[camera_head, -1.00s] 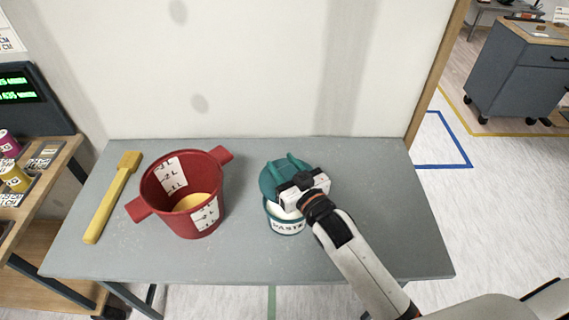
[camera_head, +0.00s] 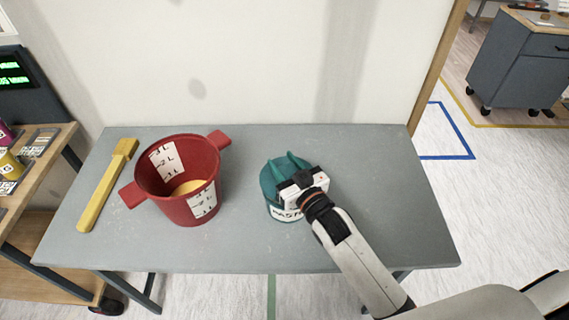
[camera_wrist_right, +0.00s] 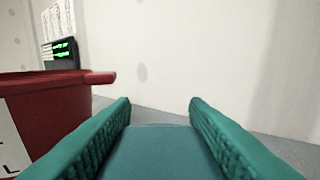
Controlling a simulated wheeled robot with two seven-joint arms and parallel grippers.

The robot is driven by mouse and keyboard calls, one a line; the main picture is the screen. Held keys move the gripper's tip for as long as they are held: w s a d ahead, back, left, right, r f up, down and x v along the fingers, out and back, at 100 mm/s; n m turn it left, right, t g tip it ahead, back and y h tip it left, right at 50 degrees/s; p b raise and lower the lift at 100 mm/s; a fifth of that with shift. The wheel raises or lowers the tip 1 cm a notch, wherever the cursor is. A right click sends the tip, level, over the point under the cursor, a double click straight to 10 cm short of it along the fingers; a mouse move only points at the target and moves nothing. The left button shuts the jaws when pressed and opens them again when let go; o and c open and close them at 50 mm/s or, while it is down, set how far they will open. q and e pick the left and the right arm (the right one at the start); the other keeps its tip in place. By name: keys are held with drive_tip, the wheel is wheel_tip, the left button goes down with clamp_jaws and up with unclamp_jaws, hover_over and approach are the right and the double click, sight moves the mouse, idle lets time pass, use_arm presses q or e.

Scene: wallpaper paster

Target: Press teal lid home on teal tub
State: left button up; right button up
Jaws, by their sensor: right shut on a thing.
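The teal tub (camera_head: 286,214), with a white PASTE label, stands on the grey table right of the red bucket. The teal lid (camera_head: 270,187) is on top of it and looks level; whether it is fully seated I cannot tell. My right gripper (camera_head: 286,166) reaches over from the front right, its two teal ribbed fingers shut on the lid. In the right wrist view the lid (camera_wrist_right: 160,150) lies between the fingers. The gripper hides part of the lid and tub rim. My left gripper is not in view.
A red bucket (camera_head: 147,184) with yellowish contents stands left of the tub, with a gap between. A yellow brush (camera_head: 105,190) lies at the table's left. The table (camera_head: 390,200) is bare on the right. A pale wall (camera_head: 270,70) rises behind.

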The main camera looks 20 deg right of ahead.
drive_tip(key=shift+p, duration=0.75)
idle(1.2)
drive_tip(key=shift+f+b, duration=0.85)
drive_tip(key=shift+f, duration=0.35)
drive_tip(key=o, duration=1.1)
drive_tip(key=shift+c, duration=0.2)
drive_tip(key=b+v, duration=0.1)
drive_tip(key=v, duration=1.1)
